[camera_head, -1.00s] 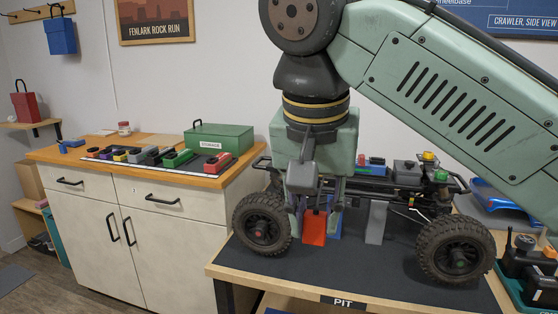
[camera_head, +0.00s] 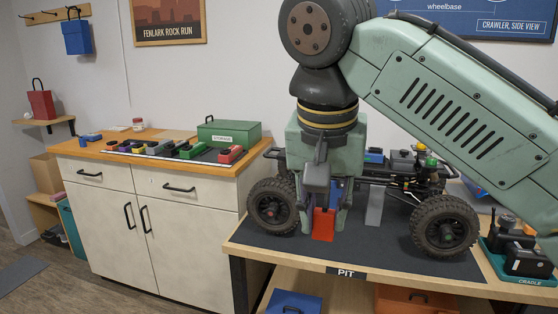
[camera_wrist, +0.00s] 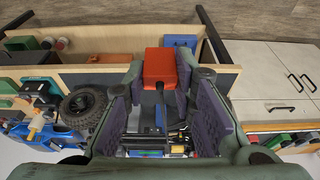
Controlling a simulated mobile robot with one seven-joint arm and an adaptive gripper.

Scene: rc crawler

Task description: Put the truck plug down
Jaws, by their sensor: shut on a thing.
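My gripper (camera_head: 323,222) is at the left part of the crawler truck, beside its front left-hand wheel. It is shut on the truck plug (camera_wrist: 167,66), a red block with a black lead running from it toward the truck. The plug (camera_head: 323,226) shows in the head view low between the fingers, just in front of the truck. I cannot tell whether its lower end touches the dark mat (camera_head: 385,250). The truck (camera_head: 444,224) stands on the mat with its near wheels toward me. My arm hides part of its body.
A grey post (camera_head: 375,205) stands right of my gripper. The pit table's front edge (camera_head: 400,279) is close below. A green cradle (camera_head: 520,273) stands at the right end. At left, a cabinet (camera_head: 100,205) carries a green storage box (camera_head: 228,133) and several coloured blocks.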

